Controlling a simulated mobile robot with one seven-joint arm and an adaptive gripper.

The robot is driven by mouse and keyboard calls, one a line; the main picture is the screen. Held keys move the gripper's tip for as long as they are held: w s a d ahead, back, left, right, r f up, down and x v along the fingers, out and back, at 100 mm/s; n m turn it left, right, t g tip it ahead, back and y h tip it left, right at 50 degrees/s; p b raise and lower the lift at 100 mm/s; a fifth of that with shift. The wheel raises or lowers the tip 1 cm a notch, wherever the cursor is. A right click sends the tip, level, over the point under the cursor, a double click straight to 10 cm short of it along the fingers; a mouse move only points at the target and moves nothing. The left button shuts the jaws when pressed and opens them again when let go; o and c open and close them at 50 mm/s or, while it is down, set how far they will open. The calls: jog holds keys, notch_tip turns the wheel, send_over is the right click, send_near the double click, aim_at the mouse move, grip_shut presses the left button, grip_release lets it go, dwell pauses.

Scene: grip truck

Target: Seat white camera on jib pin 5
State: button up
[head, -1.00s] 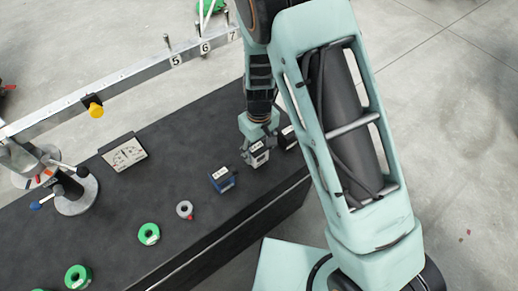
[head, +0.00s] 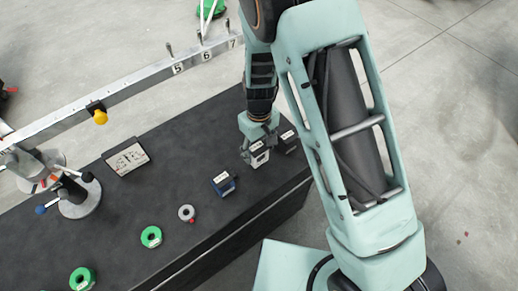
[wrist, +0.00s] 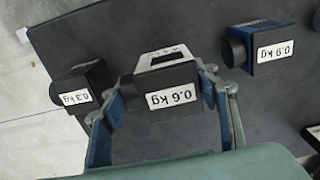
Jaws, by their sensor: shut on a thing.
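The white camera (head: 260,158) is a small box with a white handle and a 0.6 kg label. It is at the far right part of the dark table, between the blue camera and the black camera. My gripper (head: 257,146) is shut on it, with one finger on each side. In the wrist view, the white camera (wrist: 165,57) sits between the fingers of my gripper (wrist: 162,92). I cannot tell whether it touches the table. Jib pin 5 (head: 168,49) stands up from the metal jib beam (head: 140,86), above the label 5, and looks empty.
A blue camera (head: 223,184) labelled 0.9 kg and a black camera (head: 287,142) labelled 0.3 kg flank my gripper. A gauge panel (head: 126,159), green rings (head: 151,236) and a grey ring (head: 186,213) lie on the table (head: 200,140).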

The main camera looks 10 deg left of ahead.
aim_at(259, 144)
jog(key=shift+r+p, duration=0.75)
jog(key=shift+r, duration=0.55)
jog(key=shift+r, duration=0.1)
jog(key=shift+r+p, duration=2.55)
jog(key=shift+r, duration=1.1)
